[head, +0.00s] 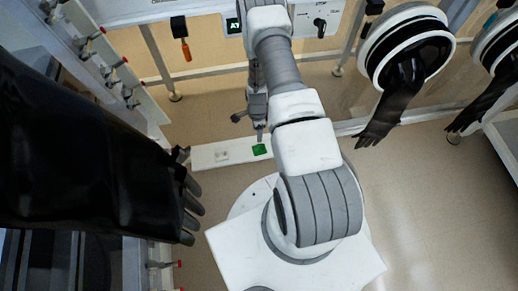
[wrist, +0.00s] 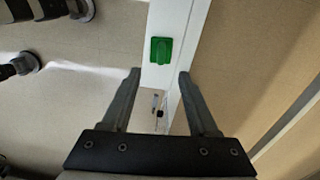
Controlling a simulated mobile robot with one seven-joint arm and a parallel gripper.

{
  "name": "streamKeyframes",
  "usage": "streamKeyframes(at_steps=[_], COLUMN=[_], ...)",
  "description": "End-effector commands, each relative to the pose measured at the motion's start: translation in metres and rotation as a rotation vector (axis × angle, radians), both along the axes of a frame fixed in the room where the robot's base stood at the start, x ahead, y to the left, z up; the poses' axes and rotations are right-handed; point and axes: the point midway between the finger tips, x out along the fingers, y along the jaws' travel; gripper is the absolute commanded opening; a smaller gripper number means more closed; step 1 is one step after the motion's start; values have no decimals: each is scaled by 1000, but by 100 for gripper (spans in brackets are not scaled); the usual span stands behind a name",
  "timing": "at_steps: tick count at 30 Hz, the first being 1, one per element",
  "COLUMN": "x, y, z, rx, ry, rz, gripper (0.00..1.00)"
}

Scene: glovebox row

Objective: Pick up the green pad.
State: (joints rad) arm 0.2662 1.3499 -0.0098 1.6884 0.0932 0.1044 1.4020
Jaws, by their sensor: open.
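The green pad (head: 259,150) lies on a low white ledge, just beside the end of my arm in the head view. In the wrist view the green pad (wrist: 161,50) shows a raised part on its face. It lies beyond my fingertips and roughly between their lines. My gripper (wrist: 158,75) is open and empty, with its two dark fingers apart and not touching the pad. In the head view my gripper (head: 260,130) is small and partly hidden by the arm, close to the pad.
The white ledge (head: 205,155) runs along the floor, with a socket plate (head: 221,156) left of the pad. Black gloves hang at left (head: 90,150) and right (head: 395,100). An orange-handled tool (head: 186,48) hangs above. Metal legs with feet (head: 174,95) stand behind. Open floor is at lower right.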

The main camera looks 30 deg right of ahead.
Motion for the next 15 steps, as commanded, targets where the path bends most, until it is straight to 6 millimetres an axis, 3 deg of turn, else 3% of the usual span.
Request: streamKeyframes(at_steps=[1,6,15], x=[-1,0,0], y=[0,0,-1], z=[-18,-53,-78], rx=[1,0,0], ry=[1,1,-1], rz=[0,-1,-1], gripper=[60,60,60])
